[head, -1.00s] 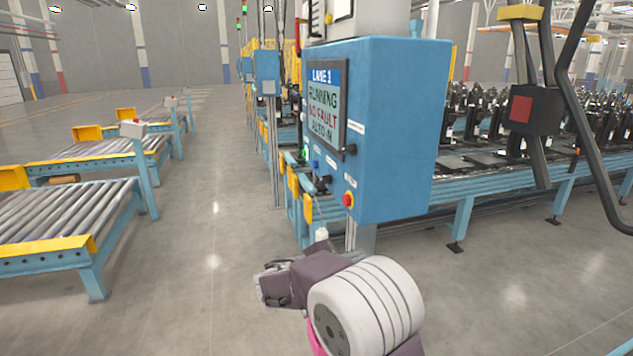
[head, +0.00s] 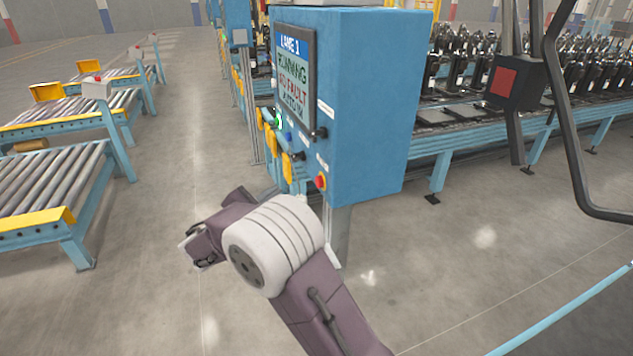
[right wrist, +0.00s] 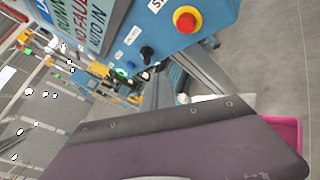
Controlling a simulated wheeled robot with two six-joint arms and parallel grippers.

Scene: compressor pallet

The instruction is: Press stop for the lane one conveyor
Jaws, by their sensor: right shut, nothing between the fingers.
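The lane one control box (head: 365,110) is a blue cabinet in the middle of the head view. Its screen (head: 295,68) reads LANE 1, RUNNING, NO FAULT and AUTO. A red button on a yellow collar (head: 320,182) sits low on its front; it shows at the top of the right wrist view (right wrist: 186,20). A green-lit button (right wrist: 121,73) and a black knob (right wrist: 147,52) are on the same face. My right gripper (head: 194,250) is shut and empty, below and left of the box, apart from the buttons. My left gripper is out of view.
Roller conveyors (head: 50,190) with yellow ends stand at the left, with open grey floor between them and the box. Behind the box a blue-framed conveyor (head: 470,130) carries dark compressors. A black bent tube (head: 570,130) and a dark box with a red face (head: 515,82) stand at right.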

